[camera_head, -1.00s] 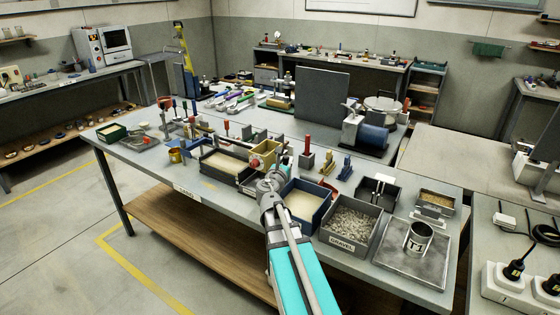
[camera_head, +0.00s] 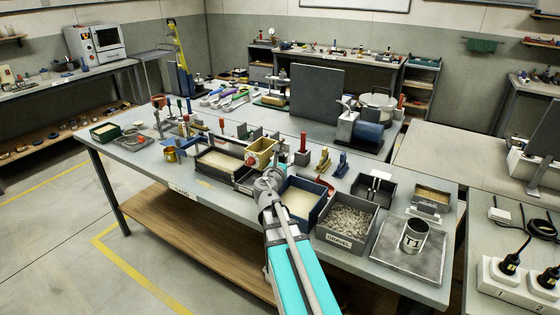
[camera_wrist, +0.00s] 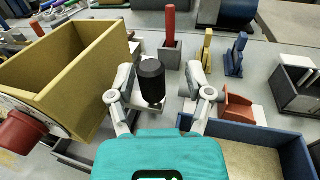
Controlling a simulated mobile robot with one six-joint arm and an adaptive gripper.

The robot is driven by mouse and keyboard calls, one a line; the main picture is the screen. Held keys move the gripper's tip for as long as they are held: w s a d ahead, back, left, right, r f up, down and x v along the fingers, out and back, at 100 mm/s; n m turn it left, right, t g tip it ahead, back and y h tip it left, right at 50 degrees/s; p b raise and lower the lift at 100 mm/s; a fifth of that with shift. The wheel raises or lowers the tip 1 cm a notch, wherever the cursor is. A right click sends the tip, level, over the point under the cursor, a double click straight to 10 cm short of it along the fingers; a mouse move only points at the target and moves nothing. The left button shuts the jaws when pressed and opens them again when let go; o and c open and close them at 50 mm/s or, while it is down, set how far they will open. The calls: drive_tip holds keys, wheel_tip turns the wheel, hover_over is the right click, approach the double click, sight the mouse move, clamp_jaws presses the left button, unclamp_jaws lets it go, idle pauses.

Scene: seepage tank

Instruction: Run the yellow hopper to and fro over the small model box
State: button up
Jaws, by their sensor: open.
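The yellow hopper (camera_head: 260,150) is an open-topped box near the middle of the bench. It fills the left of the wrist view (camera_wrist: 88,90), with a red knob on its near side. A dark box (camera_head: 216,171) with pale sand stands just left of the hopper, perhaps the model box; I cannot tell for certain. My gripper (camera_wrist: 172,80) is open to the right of the hopper. A black cylindrical grip (camera_wrist: 152,80) stands between its fingers, closer to the left finger. Whether the grip joins the hopper is not clear.
A blue-walled sand bin (camera_head: 304,213) and a gravel bin (camera_head: 343,238) lie right of my gripper. A red-handled tool (camera_head: 303,148) and other small tools stand behind. A can marked T1 (camera_head: 414,236) stands at the right.

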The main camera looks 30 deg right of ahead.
drive_tip(key=shift+v, duration=3.7)
